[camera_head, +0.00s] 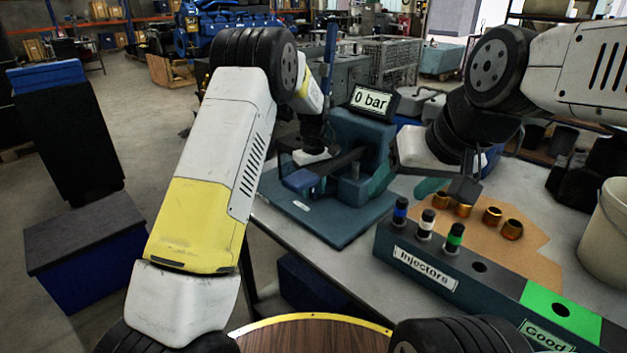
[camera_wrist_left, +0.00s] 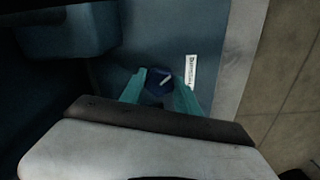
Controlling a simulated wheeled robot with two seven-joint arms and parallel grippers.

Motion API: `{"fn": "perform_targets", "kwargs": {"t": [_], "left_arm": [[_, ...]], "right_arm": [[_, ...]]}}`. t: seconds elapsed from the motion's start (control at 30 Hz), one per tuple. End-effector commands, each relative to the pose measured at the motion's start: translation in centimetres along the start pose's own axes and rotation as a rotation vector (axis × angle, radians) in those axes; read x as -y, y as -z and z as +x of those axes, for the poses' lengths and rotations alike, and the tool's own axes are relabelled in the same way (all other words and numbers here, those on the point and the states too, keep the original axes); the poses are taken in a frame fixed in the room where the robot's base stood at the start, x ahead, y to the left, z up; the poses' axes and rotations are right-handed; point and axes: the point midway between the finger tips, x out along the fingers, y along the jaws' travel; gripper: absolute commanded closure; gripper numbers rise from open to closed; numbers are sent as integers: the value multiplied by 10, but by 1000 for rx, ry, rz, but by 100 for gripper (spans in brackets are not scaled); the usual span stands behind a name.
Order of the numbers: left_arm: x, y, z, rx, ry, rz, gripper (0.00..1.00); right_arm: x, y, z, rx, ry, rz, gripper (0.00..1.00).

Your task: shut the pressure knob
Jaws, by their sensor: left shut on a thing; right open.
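The pressure tester (camera_head: 360,140) is a blue-teal bench unit whose display (camera_head: 370,98) reads "0 bar". In the left wrist view the pressure knob (camera_wrist_left: 158,84) is small and dark blue with a white mark. The teal fingers of my left gripper (camera_wrist_left: 160,90) stand on both sides of it, shut on it. In the head view my left gripper (camera_head: 311,158) is low over the tester's base plate, its fingertips not clear. My right gripper (camera_head: 455,184) is open and empty, above the bench right of the tester.
An injector rack (camera_head: 440,270) with several injectors and a green "Good" section (camera_head: 560,308) stands at the front right. Several brass-coloured cups (camera_head: 492,215) are on a tan mat (camera_head: 535,265). A pale bucket (camera_head: 606,235) stands at the right edge.

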Motion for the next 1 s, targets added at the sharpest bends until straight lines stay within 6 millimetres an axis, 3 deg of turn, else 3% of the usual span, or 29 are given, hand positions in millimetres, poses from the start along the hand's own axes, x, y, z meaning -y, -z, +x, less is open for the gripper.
{"fn": "perform_targets", "kwargs": {"t": [0.6, 1.0], "left_arm": [[0, 1, -1, -3, -2, 538, 100], [0, 1, -1, -4, -1, 704, 100]], "right_arm": [[0, 0, 0, 0, 0, 0, 35], [0, 0, 0, 0, 0, 0, 35]]}}
